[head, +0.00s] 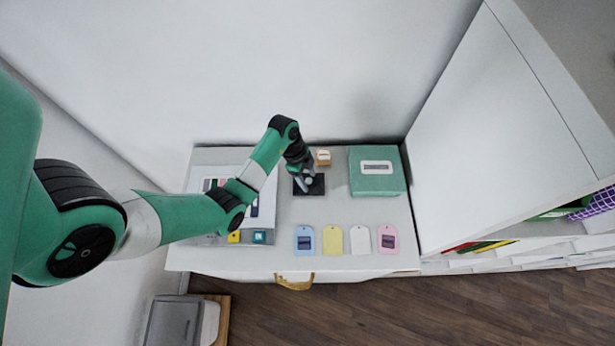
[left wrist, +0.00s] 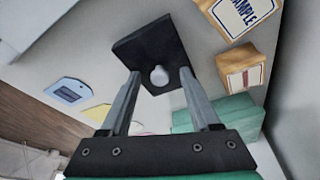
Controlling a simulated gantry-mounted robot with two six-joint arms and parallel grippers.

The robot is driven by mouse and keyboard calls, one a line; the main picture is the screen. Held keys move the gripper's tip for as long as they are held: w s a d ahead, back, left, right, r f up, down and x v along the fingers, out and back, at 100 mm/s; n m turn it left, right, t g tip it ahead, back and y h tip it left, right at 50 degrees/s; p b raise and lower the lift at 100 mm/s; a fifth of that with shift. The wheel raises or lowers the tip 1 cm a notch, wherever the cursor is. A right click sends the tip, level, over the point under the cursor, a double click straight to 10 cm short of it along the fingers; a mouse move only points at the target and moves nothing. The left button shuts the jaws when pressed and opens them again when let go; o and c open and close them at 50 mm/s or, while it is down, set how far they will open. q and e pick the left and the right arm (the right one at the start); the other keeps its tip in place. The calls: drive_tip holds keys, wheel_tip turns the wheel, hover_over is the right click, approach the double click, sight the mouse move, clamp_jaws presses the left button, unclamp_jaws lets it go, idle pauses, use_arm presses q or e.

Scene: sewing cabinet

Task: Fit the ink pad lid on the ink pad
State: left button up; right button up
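A flat black square piece (head: 316,189) lies on the white cabinet top, seen in the head view under my left gripper (head: 305,182). In the left wrist view the black piece (left wrist: 143,44) carries a pale rounded knob (left wrist: 160,76). My left gripper (left wrist: 159,76) is open, with one finger on each side of the knob and gaps showing between. I cannot tell whether the black piece is the ink pad lid alone or the lid with the ink pad under it; no second black piece shows. My right gripper is not in view.
A wooden stamp block (head: 323,157) stands just behind the black piece. A green box (head: 376,188) is to the right. Several coloured tags (head: 333,241) lie in a row along the front. A white sheet or tray (head: 262,205) lies under my left arm.

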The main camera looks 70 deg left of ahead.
use_arm(q)
drive_tip(key=p+v, duration=0.5)
drive_tip(key=v, duration=0.6)
drive_tip(key=shift+r, duration=0.3)
